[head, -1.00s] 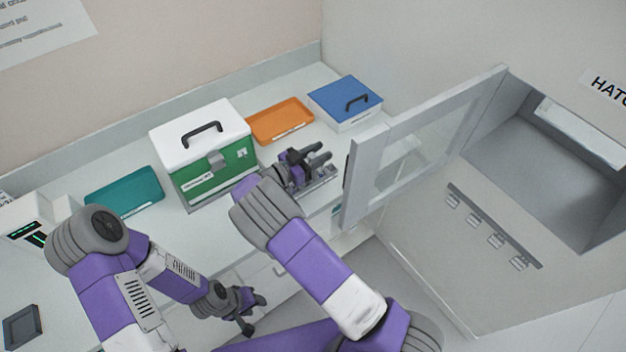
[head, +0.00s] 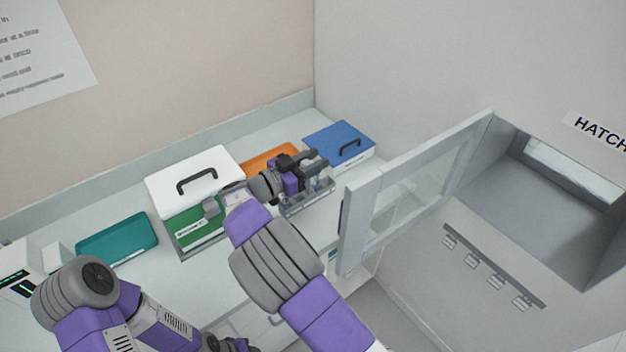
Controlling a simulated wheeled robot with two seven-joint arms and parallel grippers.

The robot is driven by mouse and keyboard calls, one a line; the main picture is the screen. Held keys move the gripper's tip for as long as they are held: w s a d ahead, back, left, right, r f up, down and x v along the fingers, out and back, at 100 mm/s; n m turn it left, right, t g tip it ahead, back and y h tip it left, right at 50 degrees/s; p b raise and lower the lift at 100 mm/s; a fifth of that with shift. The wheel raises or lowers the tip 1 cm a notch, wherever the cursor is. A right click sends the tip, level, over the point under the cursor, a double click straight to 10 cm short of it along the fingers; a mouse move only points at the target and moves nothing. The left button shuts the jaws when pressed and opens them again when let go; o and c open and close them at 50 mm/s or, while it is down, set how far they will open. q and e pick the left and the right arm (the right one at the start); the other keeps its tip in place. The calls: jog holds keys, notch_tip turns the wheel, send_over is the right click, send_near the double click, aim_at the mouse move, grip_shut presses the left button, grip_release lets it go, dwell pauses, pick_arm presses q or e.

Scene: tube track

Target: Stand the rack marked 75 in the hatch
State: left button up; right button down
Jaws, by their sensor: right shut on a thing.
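My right gripper (head: 318,162) is shut on a grey rack (head: 308,197), over the counter in front of the orange tray and the blue box. The gripper hides the rack's upper part, and no number on it can be read. I cannot tell whether the rack still touches the counter. The hatch (head: 540,190) is the open recess in the wall at the right, under a "HATCH" sign. Its framed glass door (head: 410,195) stands swung open toward me, between the rack and the recess. My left gripper (head: 228,345) shows only in part at the bottom edge; its fingers are unclear.
A green box with a white lid (head: 195,180) stands left of the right gripper. A teal tray (head: 117,238), an orange tray (head: 268,160) and a blue box (head: 340,142) are also on the counter. A rail with several clips (head: 490,265) hangs below the hatch.

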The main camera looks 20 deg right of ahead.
notch_tip(320, 180, up, 18)
jog(key=p, duration=0.3)
jog(key=s+a+f+n+t+y+b, duration=0.1)
jog(key=a+f+n+t+y, duration=0.1)
jog(key=f, duration=0.6)
jog(key=s+a+f+n+t+y+b, duration=0.2)
jog(key=f+n+t, duration=0.1)
jog(key=f, duration=0.6)
jog(key=s+a+f+n+t+y+b, duration=0.2)
jog(key=a+f+t+y, duration=0.1)
jog(key=f, duration=0.5)
jog(key=shift+s+f+t, duration=0.2)
jog(key=shift+f+t, duration=0.15)
jog(key=shift+t, duration=0.05)
jog(key=n+t+y+b, duration=0.2)
jog(key=n+y, duration=0.2)
jog(key=y, duration=0.1)
send_near(292, 204)
jog(key=w+a+f, duration=0.1)
jog(key=w+f, duration=0.2)
jog(key=shift+a, duration=0.1)
